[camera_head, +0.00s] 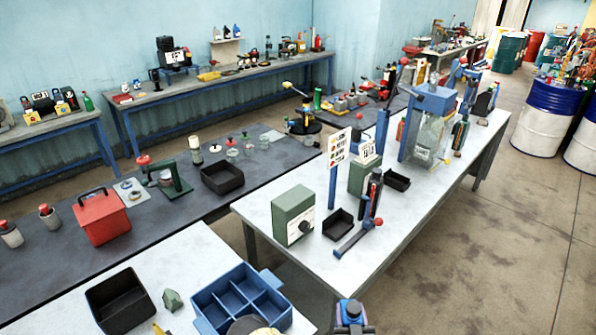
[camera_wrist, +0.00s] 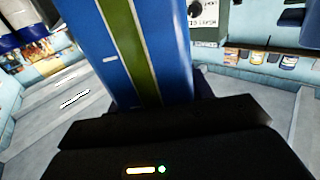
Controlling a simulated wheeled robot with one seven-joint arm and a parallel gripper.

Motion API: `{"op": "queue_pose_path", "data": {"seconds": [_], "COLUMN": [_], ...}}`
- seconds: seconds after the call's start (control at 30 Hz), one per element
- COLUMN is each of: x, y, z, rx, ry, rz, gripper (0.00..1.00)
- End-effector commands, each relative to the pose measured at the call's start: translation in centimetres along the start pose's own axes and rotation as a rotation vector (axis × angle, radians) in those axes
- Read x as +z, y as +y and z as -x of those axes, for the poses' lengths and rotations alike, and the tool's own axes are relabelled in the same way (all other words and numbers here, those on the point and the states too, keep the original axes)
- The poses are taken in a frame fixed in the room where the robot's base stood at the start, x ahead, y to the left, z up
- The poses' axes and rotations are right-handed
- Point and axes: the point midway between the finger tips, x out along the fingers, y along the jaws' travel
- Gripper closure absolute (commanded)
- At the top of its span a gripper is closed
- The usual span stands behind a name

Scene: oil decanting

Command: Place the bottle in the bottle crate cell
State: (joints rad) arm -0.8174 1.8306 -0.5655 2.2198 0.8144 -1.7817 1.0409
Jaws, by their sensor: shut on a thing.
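The blue bottle crate (camera_head: 243,294) stands on the white bench at the bottom of the head view; dividers split it into several cells, and those I can see look empty. In the wrist view a blue bottle (camera_wrist: 172,48) with an olive-green stripe fills the middle, close to the camera. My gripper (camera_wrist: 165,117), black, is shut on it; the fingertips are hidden. A blue, dark-topped thing (camera_head: 351,314) at the head view's bottom edge, right of the crate, may be this bottle. A yellow and grey round part covers the crate's near edge.
A black open bin (camera_head: 118,301) and a small green object (camera_head: 172,300) lie left of the crate. The white table behind it carries a green box with a dial (camera_head: 294,214) and a black tray (camera_head: 338,225). A floor gap separates the benches.

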Motion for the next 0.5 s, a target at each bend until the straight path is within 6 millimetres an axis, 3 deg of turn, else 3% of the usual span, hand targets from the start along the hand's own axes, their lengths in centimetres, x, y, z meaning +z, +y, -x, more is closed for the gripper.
{"op": "queue_pose_path", "data": {"seconds": [0.03, 0.5], "x": [1.2, 7.7], "y": [0.0, 0.0], "z": [0.0, 0.0], "rx": [0.001, 0.0], "ry": [0.002, 0.002], "rz": [0.0, 0.001], "gripper": [1.0, 1.0]}}
